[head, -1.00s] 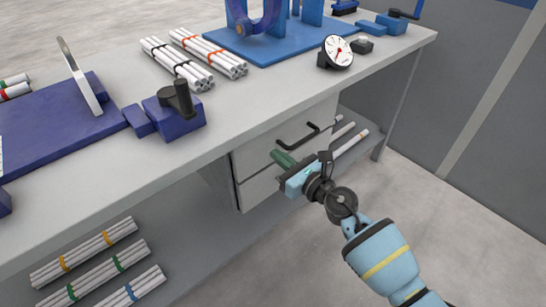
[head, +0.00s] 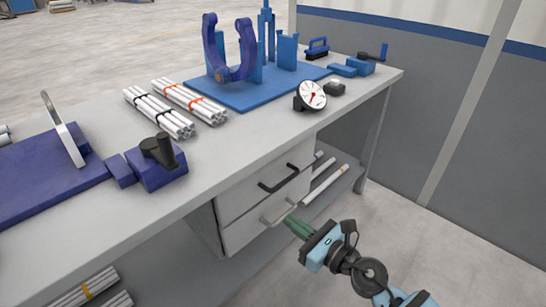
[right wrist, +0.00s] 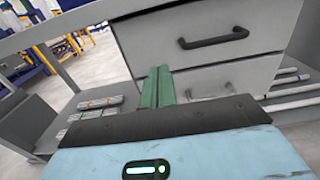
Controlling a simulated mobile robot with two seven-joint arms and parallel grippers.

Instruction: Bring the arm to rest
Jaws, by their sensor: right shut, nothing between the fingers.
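My right gripper (head: 298,227) is in front of the lower drawer in the head view, with its green fingers together and nothing between them. In the right wrist view the shut green fingers (right wrist: 157,86) point toward the drawer unit. The lower drawer handle (head: 279,209) is just beyond the fingertips in the head view; I cannot tell whether they touch. Both the upper drawer (head: 245,187) and the lower drawer (head: 243,230) look closed. My left gripper is not in view.
The workbench (head: 225,150) holds bundles of white pipes (head: 160,112), a dial gauge (head: 311,96), a blue fixture (head: 232,92) and a purple vise (head: 158,165). More pipes lie on the lower shelf (head: 345,185). The floor (head: 395,225) right of the bench is clear.

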